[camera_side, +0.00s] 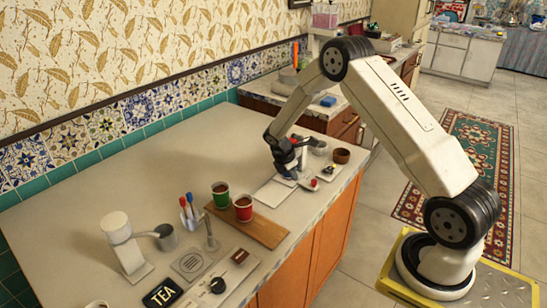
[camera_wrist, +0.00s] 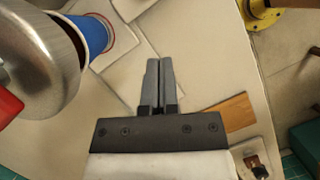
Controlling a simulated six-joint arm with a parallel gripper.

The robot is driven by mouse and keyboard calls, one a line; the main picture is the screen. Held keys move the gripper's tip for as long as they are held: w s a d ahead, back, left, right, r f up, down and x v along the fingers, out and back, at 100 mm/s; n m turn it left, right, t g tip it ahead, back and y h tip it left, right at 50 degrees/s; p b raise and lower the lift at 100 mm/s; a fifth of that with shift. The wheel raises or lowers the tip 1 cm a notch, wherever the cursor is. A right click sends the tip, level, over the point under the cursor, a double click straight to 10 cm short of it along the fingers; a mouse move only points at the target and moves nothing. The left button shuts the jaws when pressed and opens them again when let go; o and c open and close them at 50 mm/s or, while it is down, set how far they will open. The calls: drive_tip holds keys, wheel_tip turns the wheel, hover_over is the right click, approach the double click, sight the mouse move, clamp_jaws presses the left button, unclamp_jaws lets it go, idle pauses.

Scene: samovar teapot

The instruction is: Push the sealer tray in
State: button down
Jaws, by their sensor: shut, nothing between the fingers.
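A flat white plate (camera_side: 272,192), which looks like the sealer tray, lies on the far part of the counter, just left of and below my gripper. My gripper (camera_side: 289,174) is low over the counter beside it, and I cannot tell whether they touch. In the wrist view my gripper (camera_wrist: 159,62) shows its two grey fingers together, with nothing between them. A blue cylinder (camera_wrist: 93,38) with a red ring and a shiny metal round body (camera_wrist: 35,55) are left of the fingers. The sealer's body is partly hidden behind my gripper in the side view.
A brown bowl (camera_side: 341,156) and a small white plate with a red item (camera_side: 314,184) stand close to the right. A wooden board (camera_side: 262,229) with green (camera_side: 220,196) and red (camera_side: 243,208) cups is nearer.

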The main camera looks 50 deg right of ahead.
drive_tip(key=v, duration=0.5)
drive_tip(key=shift+a+r, duration=0.15)
drive_tip(key=shift+r, duration=0.2)
drive_tip(key=s+a+r+m+t+y, duration=0.2)
drive_tip(key=s+a+r+m, duration=0.2)
drive_tip(key=s+a+m, duration=0.2)
drive_tip(key=s+a+r+m+t+y, duration=0.1)
drive_tip(key=s+a+r+m, duration=0.3)
drive_tip(key=s+a, duration=0.7)
drive_tip(key=a+m+t, duration=0.1)
drive_tip(key=a+m, duration=0.1)
drive_tip(key=shift+a+r+m+y, duration=0.15)
drive_tip(key=shift+a+m+y, duration=0.15)
drive_tip(key=shift+y, duration=0.1)
